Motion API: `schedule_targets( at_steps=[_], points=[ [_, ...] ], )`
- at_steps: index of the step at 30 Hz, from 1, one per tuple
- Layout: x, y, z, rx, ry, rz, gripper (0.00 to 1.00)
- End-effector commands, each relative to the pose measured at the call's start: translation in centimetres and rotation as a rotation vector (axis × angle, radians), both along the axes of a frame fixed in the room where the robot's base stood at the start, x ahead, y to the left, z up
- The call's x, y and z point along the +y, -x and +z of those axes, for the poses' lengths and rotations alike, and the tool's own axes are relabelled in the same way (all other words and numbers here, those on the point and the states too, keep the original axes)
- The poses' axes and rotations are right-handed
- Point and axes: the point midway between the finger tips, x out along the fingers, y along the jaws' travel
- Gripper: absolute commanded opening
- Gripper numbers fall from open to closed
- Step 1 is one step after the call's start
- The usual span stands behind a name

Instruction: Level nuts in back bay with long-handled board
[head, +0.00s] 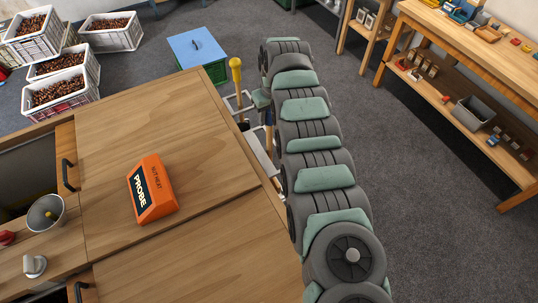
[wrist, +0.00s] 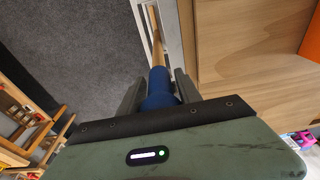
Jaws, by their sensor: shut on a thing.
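My gripper (head: 264,107) is beside the right edge of the wooden cabinet top, at the far end of my arm. In the wrist view my gripper (wrist: 159,88) is shut around the blue grip (wrist: 160,80) of a long wooden handle (wrist: 155,42). The handle runs away from the fingers beside a pale metal rail. In the head view the wooden handle (head: 269,140) shows below the gripper, partly hidden by my arm. I cannot make out a board at its end. No nuts in a back bay are visible.
The cabinet top (head: 150,90) carries an orange probe box (head: 152,188). A yellow-handled tool (head: 236,75) stands upright close left of my gripper, by a metal rack (head: 258,150). Crates of chestnuts (head: 110,32) stand at the back left. A blue-lidded bin (head: 197,48) stands behind.

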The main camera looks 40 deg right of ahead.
Motion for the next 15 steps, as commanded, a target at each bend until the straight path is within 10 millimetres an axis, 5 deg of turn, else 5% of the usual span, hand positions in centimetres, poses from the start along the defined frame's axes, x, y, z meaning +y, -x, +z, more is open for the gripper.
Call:
schedule_targets(
  at_steps=[15],
  points=[
    [0.0, -0.1, 4.4, -0.003, 0.002, 0.001, 0.0]
  ],
)
